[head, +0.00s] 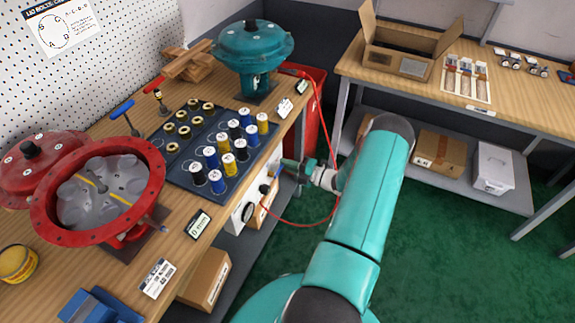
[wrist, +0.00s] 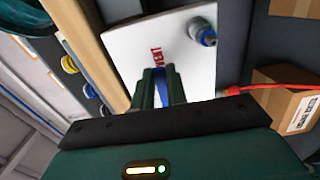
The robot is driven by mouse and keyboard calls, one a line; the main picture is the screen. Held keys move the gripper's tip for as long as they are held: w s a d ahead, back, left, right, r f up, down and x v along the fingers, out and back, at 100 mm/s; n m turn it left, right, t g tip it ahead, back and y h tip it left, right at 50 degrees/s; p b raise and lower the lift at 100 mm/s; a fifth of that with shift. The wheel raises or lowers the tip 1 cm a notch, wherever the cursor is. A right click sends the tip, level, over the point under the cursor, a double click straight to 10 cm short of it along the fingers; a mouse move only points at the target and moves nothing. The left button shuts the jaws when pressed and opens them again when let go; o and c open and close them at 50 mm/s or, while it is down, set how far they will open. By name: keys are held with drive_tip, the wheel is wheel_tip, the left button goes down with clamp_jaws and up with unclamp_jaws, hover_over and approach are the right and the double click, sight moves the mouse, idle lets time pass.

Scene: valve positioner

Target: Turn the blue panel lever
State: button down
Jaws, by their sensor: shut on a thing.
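The blue panel lever (wrist: 160,86) shows as a blue strip between my gripper's two dark green fingers in the wrist view. My gripper (wrist: 157,88) is shut on it. The fingers hide most of the lever, so its angle is hard to read. It is on a white panel (wrist: 130,50) with a red label that seems to read VENT. In the head view, my gripper (head: 289,166) is at the front side of the workbench, by the white panel (head: 236,221). The lever is too small and covered to make out clearly there.
A fitting with a blue ring (wrist: 203,32) sticks out of the panel beside my fingers. A red hose (head: 318,105) loops down near my gripper. The workbench (head: 125,160) holds a red housing (head: 155,170), spools and a teal actuator (head: 253,45). Green floor is clear at right.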

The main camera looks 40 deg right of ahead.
drive_tip(key=shift+f, duration=0.1)
drive_tip(key=c, duration=1.4)
unclamp_jaws()
drive_tip(key=v, duration=1.4)
